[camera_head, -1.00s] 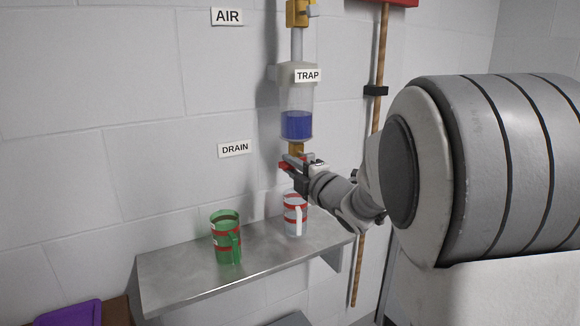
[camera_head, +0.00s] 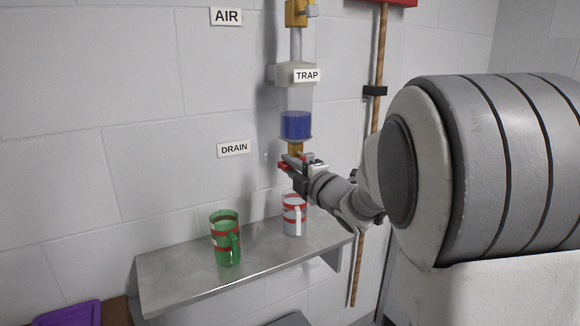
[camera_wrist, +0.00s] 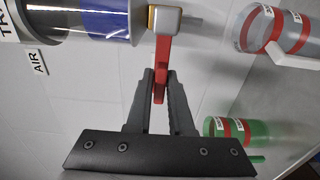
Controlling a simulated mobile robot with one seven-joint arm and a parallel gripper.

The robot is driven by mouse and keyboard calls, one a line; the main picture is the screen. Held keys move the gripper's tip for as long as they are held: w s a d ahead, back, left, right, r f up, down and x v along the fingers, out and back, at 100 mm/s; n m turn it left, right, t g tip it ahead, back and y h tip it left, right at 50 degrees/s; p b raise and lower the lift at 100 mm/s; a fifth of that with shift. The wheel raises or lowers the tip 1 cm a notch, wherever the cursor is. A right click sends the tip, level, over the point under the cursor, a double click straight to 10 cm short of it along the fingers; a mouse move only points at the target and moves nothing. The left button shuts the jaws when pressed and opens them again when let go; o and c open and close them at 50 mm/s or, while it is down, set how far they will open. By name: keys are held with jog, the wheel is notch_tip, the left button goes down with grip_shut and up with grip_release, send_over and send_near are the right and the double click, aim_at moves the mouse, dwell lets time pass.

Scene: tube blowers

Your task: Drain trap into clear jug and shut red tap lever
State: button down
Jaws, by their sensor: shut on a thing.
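The clear trap (camera_head: 297,100) hangs on the wall with blue liquid in its lower part; the liquid also shows in the wrist view (camera_wrist: 104,18). Below it is a brass tap (camera_head: 295,149) with a red lever (camera_wrist: 161,68). In the wrist view the lever sticks out across the trap's length. My gripper (camera_wrist: 160,82) is shut on the lever's outer end. The clear jug (camera_head: 294,222), with red bands, stands upright on the shelf below the tap. I see no stream between spout and jug. The gripper partly hides the tap in the head view.
A green jug (camera_head: 226,240) with red bands stands on the metal shelf (camera_head: 190,272), left of the clear jug. A wooden pole (camera_head: 379,130) is on the wall to the right. A purple object (camera_head: 70,313) is at the lower left.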

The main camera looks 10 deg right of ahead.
aim_at(295, 135)
dwell(0.7)
jog(key=r+m, duration=0.1)
jog(key=r+m+p, duration=0.1)
jog(key=m, duration=0.1)
jog(key=shift+d, duration=0.2)
jog(key=m, duration=0.1)
jog(key=r+m+p, duration=0.1)
jog(key=shift+w+d+r+m, duration=0.15)
jog(key=shift+d+r+m, duration=0.1)
jog(key=shift+m, duration=0.15)
jog(key=m+p, duration=0.1)
jog(key=d+r+m+p, duration=0.1)
jog(key=m, duration=0.1)
jog(key=shift+w+r, duration=0.15)
jog(key=shift+r, duration=0.05)
jog(key=shift+w+d+r+m+p, duration=0.2)
jog(key=shift+d+m+p, duration=0.15)
jog(key=shift+m+p, duration=0.45)
jog(key=shift+w+d+r+m+p, duration=0.15)
jog(key=shift+d+m+p, duration=0.25)
jog(key=shift+m, duration=0.7)
jog(key=shift+s, duration=0.1)
jog(key=c, duration=0.9)
grip_release()
